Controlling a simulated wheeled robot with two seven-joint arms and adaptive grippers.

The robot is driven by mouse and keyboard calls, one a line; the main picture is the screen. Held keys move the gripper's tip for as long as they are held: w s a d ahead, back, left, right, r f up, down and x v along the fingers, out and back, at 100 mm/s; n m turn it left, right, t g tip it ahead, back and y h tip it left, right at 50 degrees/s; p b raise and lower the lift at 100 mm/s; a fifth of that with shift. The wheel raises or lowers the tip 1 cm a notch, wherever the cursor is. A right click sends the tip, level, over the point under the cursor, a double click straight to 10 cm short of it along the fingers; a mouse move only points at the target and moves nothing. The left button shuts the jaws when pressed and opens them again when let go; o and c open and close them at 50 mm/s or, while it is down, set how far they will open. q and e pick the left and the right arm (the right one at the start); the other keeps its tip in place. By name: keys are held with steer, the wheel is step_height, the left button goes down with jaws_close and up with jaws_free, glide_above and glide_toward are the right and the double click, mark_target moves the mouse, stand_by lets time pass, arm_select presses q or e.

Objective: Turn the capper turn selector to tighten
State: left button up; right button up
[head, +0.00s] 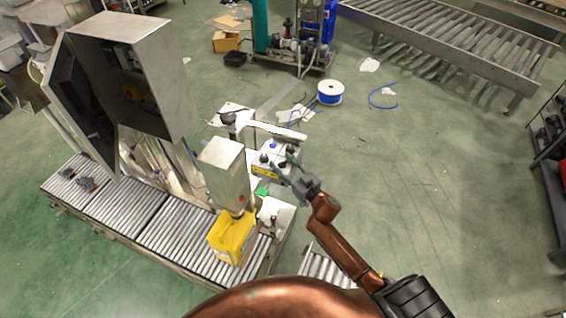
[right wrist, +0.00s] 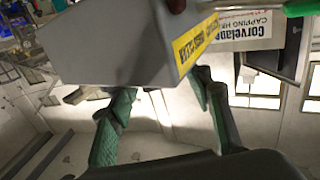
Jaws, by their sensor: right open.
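A light grey control box (head: 275,158) stands beside the conveyor in the head view. It has a blue button (head: 273,145), small dark knobs and a yellow label. I cannot tell which control is the turn selector or how it points. My right gripper (head: 284,166) is at the right side of this box, with its fingers partly over it. In the right wrist view, the green-padded fingers (right wrist: 158,100) are apart with nothing between them. The grey box (right wrist: 135,45) with its yellow label (right wrist: 195,45) fills the space just beyond them. My left gripper is not in view.
A yellow canister (head: 233,237) stands on the roller conveyor (head: 170,240) under a grey capper head (head: 225,172). A large open grey cabinet (head: 140,70) stands at left. In the right wrist view, a white capping head sign (right wrist: 245,28) is behind the box.

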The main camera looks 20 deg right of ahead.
steer(key=shift+c, duration=0.2)
steer(key=shift+c, duration=1)
steer(key=c, duration=0.9)
